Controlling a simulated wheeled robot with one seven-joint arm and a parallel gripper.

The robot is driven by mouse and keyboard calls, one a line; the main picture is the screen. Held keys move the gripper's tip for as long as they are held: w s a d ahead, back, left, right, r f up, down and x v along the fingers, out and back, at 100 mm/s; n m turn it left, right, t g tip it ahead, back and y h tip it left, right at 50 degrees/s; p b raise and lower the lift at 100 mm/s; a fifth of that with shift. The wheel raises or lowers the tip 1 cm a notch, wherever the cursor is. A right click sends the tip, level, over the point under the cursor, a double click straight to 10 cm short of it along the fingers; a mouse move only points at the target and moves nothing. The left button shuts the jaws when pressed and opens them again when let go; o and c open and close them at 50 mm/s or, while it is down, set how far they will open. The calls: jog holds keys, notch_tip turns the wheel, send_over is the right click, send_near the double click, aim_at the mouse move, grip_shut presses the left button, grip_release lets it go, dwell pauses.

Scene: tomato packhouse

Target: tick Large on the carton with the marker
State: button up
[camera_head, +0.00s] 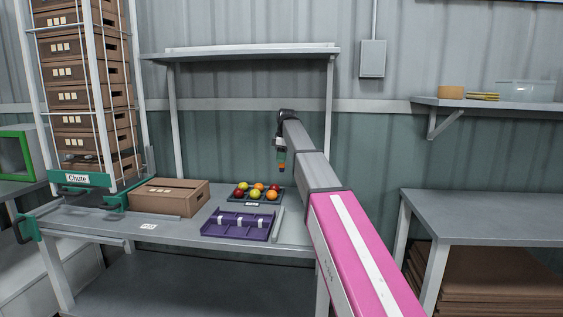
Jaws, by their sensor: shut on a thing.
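A closed brown carton (168,198) sits on the left part of the grey bench. Its tick boxes are too small to make out in this view. My gripper (281,152) is above the bench's right part, behind and right of the tomatoes, pointing down. It is shut on a small slim thing, seemingly the marker (281,167), with orange and blue bands at its lower end. That end hangs above the bench, apart from the carton, which is well to the left. The fingers are small and partly unclear.
A dark tray of several red, orange and yellow tomatoes (257,192) and a purple divided tray (237,225) lie right of the carton. The chute (79,179) with stacked cartons stands at left. A shelf (245,52) spans above the bench. Another table (480,215) is at right.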

jog(key=shift+r, duration=1.25)
